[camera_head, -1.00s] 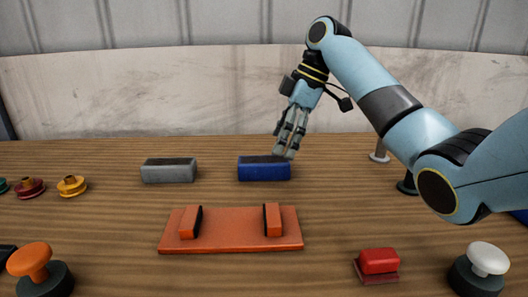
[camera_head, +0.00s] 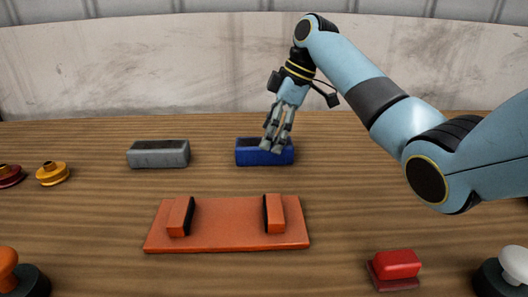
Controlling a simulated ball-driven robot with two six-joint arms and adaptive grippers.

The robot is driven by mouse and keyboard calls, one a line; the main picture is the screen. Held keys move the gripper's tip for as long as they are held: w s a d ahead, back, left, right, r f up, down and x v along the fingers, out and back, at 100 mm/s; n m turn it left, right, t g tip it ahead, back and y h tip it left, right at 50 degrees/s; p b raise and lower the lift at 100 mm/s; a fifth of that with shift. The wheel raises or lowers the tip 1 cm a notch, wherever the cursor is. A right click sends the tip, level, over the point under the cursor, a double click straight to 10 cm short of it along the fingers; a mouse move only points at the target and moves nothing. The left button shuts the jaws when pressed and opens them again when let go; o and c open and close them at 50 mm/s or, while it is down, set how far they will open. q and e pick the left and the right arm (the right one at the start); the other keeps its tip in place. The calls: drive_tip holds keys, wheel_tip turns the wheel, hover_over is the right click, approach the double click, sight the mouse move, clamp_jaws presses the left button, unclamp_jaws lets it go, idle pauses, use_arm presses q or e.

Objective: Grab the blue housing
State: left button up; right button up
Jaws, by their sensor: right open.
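The blue housing (camera_head: 250,156) is a small open-topped box lying on the wooden table, right of centre at the back. My right gripper (camera_head: 273,145) comes down from above with its fingers pointing down. Its fingertips are over the right half of the housing and overlap its front face in the picture. The gripper is open. I cannot tell whether the fingers touch the housing. My left gripper is not in view.
A grey housing (camera_head: 158,154) lies to the left. An orange plate with two upright blocks (camera_head: 222,238) lies in front. A red block (camera_head: 396,265) is at front right. Yellow (camera_head: 53,174) and dark red (camera_head: 8,176) round parts stand at left.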

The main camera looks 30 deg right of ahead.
drive_tip(key=x, duration=0.4)
drive_tip(key=shift+f+b, duration=0.15)
drive_tip(key=shift+b, duration=0.15)
drive_tip(key=c, duration=1.7)
drive_tip(key=shift+o, duration=0.2)
drive_tip(key=shift+w, duration=0.1)
